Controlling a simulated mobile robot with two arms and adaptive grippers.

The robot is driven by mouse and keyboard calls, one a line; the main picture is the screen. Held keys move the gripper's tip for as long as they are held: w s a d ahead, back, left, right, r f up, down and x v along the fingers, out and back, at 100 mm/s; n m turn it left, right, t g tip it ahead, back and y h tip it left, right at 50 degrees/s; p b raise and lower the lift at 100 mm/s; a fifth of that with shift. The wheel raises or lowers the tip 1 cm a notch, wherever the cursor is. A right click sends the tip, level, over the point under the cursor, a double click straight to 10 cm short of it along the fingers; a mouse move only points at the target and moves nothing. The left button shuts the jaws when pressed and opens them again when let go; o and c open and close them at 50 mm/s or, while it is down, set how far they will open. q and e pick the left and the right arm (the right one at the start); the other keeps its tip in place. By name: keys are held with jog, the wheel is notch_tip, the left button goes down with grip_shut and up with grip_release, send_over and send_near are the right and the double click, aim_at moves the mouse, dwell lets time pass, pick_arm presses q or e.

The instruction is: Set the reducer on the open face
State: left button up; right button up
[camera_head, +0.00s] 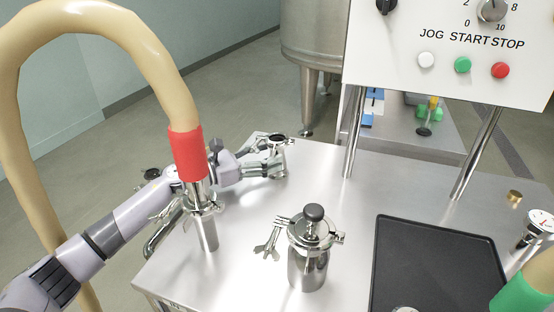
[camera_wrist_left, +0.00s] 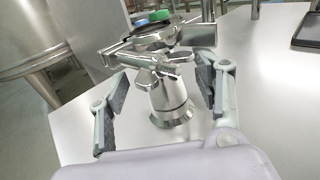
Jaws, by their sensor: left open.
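My left gripper (camera_wrist_left: 162,100) is open. Its two fingers stand apart on either side of a shiny steel fitting (camera_wrist_left: 172,98) with a flared foot on the table. A clamp with a wing nut (camera_wrist_left: 155,62) sits around its upper part, below a dark round top. In the head view the gripper (camera_head: 270,165) reaches this fitting (camera_head: 277,144) at the table's far left edge, and the arm hides part of the area. I cannot tell whether the fitting's upper part is the separate reducer or where the open face is. My right gripper is not in view.
A tan hose with a red cuff (camera_head: 188,153) joins a steel pipe beside my left arm. A steel canister with a black knob (camera_head: 309,262) stands mid-table, a loose clamp (camera_head: 266,250) beside it. A black tray (camera_head: 378,250), gauge (camera_head: 539,225) and green cuff (camera_head: 522,294) are right.

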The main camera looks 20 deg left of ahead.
aim_at(277, 151)
pick_arm(q)
jog(key=x, duration=0.3)
jog(key=shift+w+d, duration=0.2)
grip_shut()
dwell(0.6)
jog(key=shift+a+r, duration=0.1)
dwell(0.3)
